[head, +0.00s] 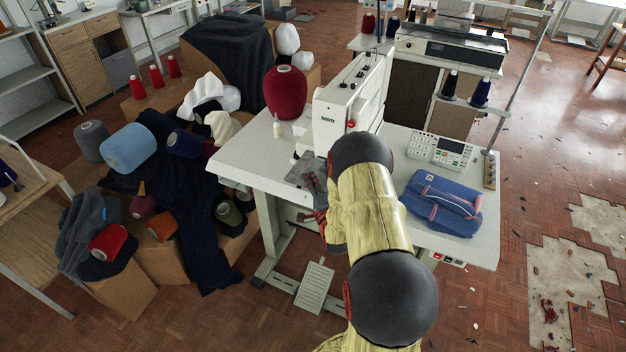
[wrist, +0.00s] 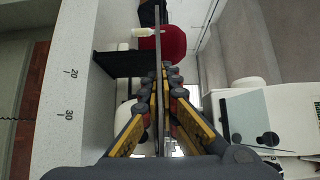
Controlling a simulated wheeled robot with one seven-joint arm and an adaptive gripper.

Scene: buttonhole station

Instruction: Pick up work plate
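The work plate (wrist: 158,40) shows edge-on in the wrist view as a thin grey strip between my fingers. My gripper (wrist: 161,72) is shut on it, with a finger close on each side. In the head view a grey plate-like piece (head: 304,171) shows just left of my arm, above the table's front left part. My arm hides most of the gripper there. Whether the plate touches the table cannot be told.
The white table (head: 245,160) carries a sewing machine (head: 335,125), a red thread cone (head: 285,92), a small bottle (head: 277,127), a control panel (head: 440,150) and a folded blue garment (head: 445,203). Boxes with cloth and spools crowd the left. A pedal (head: 314,287) lies below.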

